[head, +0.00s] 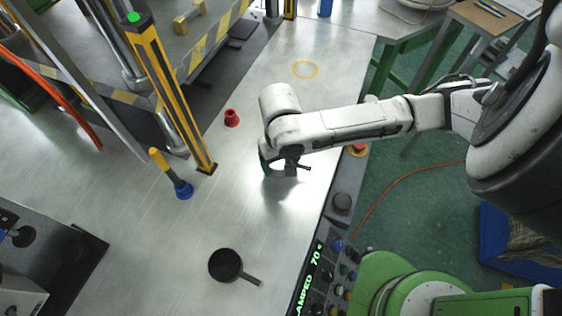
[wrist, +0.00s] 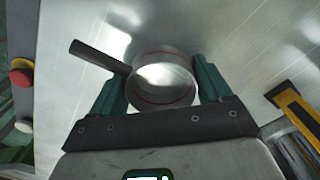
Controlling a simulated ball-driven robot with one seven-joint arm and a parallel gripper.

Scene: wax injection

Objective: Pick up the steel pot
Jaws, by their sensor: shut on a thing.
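In the wrist view the steel pot (wrist: 163,84) is a round, shiny vessel with a thin red line round it and a dark handle pointing to the upper left. My gripper (wrist: 158,80) has its green fingers on either side of the pot, shut on it. In the head view my gripper (head: 279,166) is low over the metal table top, at the end of the white arm. There the pot is mostly hidden by my arm, and I cannot tell whether it touches the table.
A dark pan (head: 225,265) lies at the front of the metal table (head: 180,245). A red cup-like piece (head: 232,118) and a yellow-handled tool with a blue end (head: 172,175) stand to the left. A yellow-black post (head: 172,98) rises beyond. A control panel (head: 322,275) lines the right edge.

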